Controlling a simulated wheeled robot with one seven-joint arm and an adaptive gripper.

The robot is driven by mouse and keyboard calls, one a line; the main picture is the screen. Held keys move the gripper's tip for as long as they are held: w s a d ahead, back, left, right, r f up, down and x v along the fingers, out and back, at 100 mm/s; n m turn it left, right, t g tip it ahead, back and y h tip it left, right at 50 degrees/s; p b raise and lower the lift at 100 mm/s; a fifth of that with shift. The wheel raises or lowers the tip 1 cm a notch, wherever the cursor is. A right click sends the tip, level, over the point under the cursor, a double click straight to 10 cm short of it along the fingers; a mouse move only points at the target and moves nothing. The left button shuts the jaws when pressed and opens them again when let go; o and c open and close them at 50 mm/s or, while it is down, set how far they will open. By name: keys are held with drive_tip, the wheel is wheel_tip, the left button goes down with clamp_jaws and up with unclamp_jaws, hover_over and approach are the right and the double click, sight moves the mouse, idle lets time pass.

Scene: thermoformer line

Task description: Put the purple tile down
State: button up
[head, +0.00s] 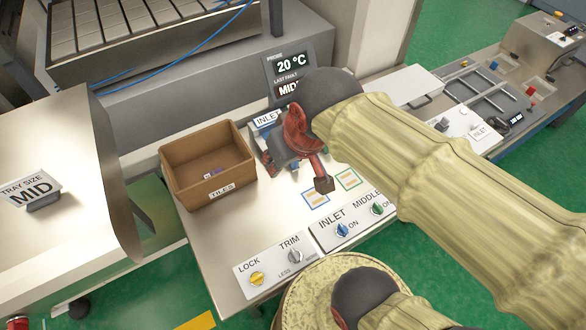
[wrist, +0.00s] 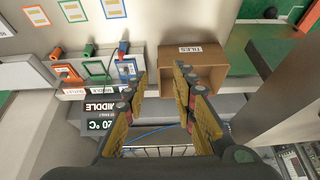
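A small purple piece, which looks like the purple tile (head: 210,173), lies inside the open brown box (head: 190,200) labelled TILES in the head view. I cannot make it out in the wrist view, where the box (wrist: 190,57) stands beyond my right finger. My gripper (head: 304,160) is over the worktop to the right of the box, apart from it. In the wrist view my gripper (wrist: 161,80) has its two fingers spread, with a clear gap and nothing held between them.
The worktop (head: 215,235) carries blue and green framed marks (head: 316,198) and a knob panel (head: 340,228). A temperature display (head: 291,72) stands behind my gripper.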

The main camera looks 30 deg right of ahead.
drive_tip(key=s, duration=0.3)
drive_tip(key=shift+d+f+t, duration=0.3)
drive_tip(key=shift+f, duration=0.05)
wheel_tip(320, 180, down, 11)
drive_tip(key=b, duration=1.1)
